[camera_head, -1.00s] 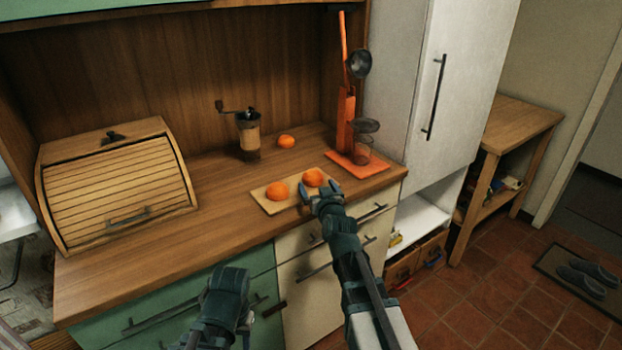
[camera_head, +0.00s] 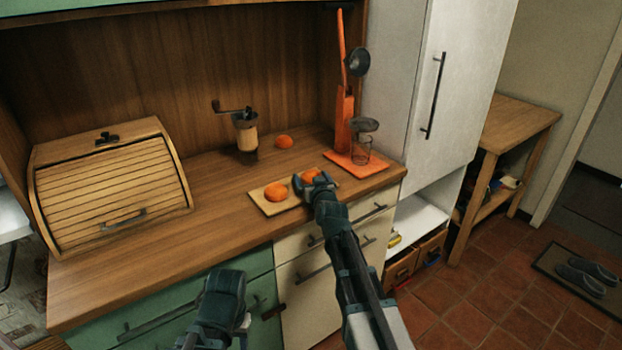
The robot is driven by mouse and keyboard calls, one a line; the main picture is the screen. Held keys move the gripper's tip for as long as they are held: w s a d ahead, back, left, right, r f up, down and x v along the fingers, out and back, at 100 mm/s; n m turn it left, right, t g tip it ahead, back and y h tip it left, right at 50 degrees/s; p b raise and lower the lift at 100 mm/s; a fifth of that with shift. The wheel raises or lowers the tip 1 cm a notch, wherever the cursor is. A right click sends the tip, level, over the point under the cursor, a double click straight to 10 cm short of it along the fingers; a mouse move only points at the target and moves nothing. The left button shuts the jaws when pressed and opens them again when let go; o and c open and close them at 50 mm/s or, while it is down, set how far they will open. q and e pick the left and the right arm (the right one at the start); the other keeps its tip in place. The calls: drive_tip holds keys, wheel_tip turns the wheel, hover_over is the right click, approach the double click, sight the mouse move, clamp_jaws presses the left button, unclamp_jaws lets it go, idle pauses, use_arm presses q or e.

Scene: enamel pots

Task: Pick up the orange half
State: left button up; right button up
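Two orange pieces lie on a small wooden board (camera_head: 268,207) near the front of the counter. The left orange piece (camera_head: 275,192) is in clear view. The right orange half (camera_head: 311,174) is partly hidden by my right gripper (camera_head: 312,184), whose fingers reach over the board's right end around its near side. The fingers look apart, and I cannot see whether they touch the orange. My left gripper (camera_head: 222,288) hangs in front of the green drawers, away from the oranges, and its fingertips are not clear.
A whole-looking orange (camera_head: 284,141) and a coffee grinder (camera_head: 245,130) stand farther back. An orange juicing stand (camera_head: 345,125) with a glass (camera_head: 361,151) is right of the board. A wooden bread box (camera_head: 110,190) fills the left. The counter between is clear.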

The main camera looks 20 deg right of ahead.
drive_tip(key=c, duration=1)
